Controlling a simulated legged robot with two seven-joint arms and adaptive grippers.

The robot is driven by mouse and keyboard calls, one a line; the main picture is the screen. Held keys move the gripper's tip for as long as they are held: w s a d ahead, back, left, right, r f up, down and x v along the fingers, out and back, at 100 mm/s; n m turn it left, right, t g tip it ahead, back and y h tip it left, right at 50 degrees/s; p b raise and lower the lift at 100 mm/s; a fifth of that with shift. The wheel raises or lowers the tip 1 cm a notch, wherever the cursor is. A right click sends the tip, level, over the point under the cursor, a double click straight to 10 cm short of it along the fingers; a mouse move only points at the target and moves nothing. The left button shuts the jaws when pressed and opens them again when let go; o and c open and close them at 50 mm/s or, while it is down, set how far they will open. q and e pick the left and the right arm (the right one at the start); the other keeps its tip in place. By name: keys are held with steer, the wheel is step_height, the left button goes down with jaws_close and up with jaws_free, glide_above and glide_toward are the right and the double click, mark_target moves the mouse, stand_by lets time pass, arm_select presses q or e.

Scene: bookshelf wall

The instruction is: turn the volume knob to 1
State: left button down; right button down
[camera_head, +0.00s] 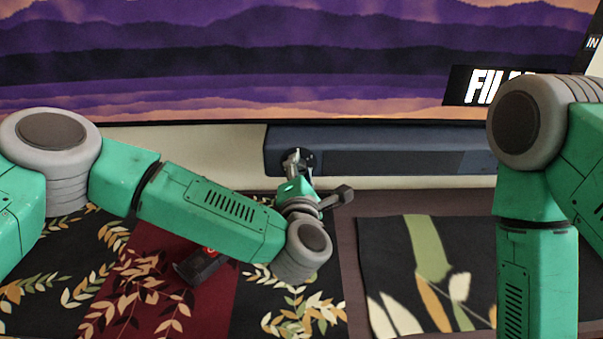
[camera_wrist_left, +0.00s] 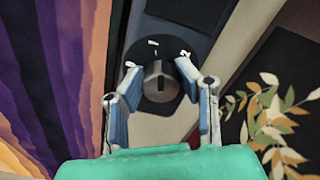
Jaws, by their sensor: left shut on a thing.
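The volume knob (camera_wrist_left: 160,84) is a round metallic knob with a dark slot, set on a black dial with small white marks. The dial sits at the left end of a dark grey soundbar (camera_head: 400,155) below the screen. My left gripper (camera_head: 297,158) reaches the knob from the front and hides most of it in the head view. In the left wrist view, the fingers of my left gripper (camera_wrist_left: 159,75) stand on either side of the knob, shut on it. The number the knob points to cannot be read. My right gripper is out of view.
A large screen (camera_head: 250,55) with purple hills stands behind the soundbar. A black sign (camera_head: 490,85) with white letters is at the right. Leaf-patterned mats (camera_head: 415,275) cover the wooden surface. A dark object (camera_head: 197,268) with a red mark lies beside my left forearm.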

arm_select(q)
steer(key=shift+s+a+f+n+b, duration=0.15)
steer(key=shift+f+n+b, duration=0.3)
steer(key=shift+n, duration=0.65)
steer(key=c, duration=1.2)
jaws_free()
steer(key=shift+r, duration=0.15)
steer(key=s, duration=1.2)
